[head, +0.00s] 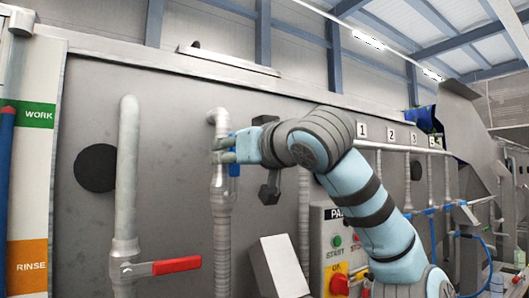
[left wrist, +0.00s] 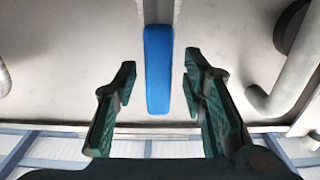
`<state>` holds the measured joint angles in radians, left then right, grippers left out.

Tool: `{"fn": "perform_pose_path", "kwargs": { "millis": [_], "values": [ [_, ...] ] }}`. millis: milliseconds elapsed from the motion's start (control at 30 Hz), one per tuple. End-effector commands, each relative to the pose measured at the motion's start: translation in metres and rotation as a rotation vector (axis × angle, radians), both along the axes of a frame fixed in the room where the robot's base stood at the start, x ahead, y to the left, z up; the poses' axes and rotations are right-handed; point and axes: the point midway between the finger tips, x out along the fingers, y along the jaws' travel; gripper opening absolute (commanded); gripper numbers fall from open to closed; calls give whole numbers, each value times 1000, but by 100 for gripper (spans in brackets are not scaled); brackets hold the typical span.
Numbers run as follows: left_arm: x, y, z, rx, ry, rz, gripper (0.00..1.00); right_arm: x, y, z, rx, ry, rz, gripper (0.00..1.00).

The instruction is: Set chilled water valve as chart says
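A valve with a blue handle (left wrist: 158,70) sits on a grey vertical pipe (head: 221,200). In the head view, part of the handle (head: 235,170) shows beside the pipe, and my gripper covers some of it. My left gripper (head: 222,150) is at the handle. In the left wrist view its two dark green fingers (left wrist: 160,80) are spread, one on each side of the handle, with a visible gap on both sides. Another valve with a red handle (head: 177,265) sits on the pipe to the left; its handle points right, roughly level. My right gripper is not in view.
A control panel with a red button (head: 339,284) and a tilted grey box (head: 279,267) are below my arm. Several numbered pipes run along the right.

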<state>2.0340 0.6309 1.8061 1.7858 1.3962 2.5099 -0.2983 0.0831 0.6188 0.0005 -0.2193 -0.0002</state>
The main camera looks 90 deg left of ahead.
Motion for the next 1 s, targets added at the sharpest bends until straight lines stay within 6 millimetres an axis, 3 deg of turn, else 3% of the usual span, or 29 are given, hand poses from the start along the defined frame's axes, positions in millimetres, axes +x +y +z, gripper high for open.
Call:
{"fn": "perform_pose_path", "kwargs": {
  "millis": [300, 467, 1000],
  "values": [
    [38, -67, 1, 4, 0, -7, 38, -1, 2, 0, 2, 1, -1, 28],
    [52, -94, 0, 1, 0, -4, 38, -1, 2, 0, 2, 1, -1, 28],
    [55, -100, 0, 1, -1, -1, 38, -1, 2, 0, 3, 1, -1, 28]
  ]
}}
